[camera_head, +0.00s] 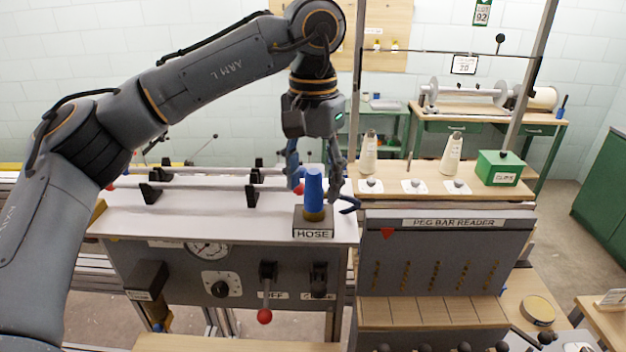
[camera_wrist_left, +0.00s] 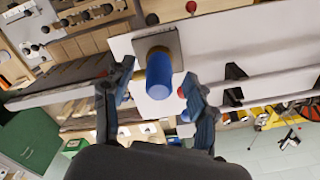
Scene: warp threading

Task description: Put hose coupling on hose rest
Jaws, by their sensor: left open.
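The blue hose coupling (camera_head: 314,188) stands upright on the hose rest (camera_head: 312,224), a dark block labelled HOSE on the white machine top. A brass-coloured collar shows at the coupling's lower end. My left gripper (camera_head: 316,180) is above and around the coupling, with its fingers spread. In the left wrist view the coupling (camera_wrist_left: 159,85) lies between the two open fingers, with a gap on each side, and the rest's square plate (camera_wrist_left: 148,42) shows behind it. My right gripper is not in view.
The peg bar reader (camera_head: 440,250) stands to the right, with white cones (camera_head: 369,155) and a green box (camera_head: 499,167) on its shelf. Rails with black brackets (camera_head: 150,193) lie left on the machine top. A red-knobbed lever (camera_head: 265,315) hangs in front.

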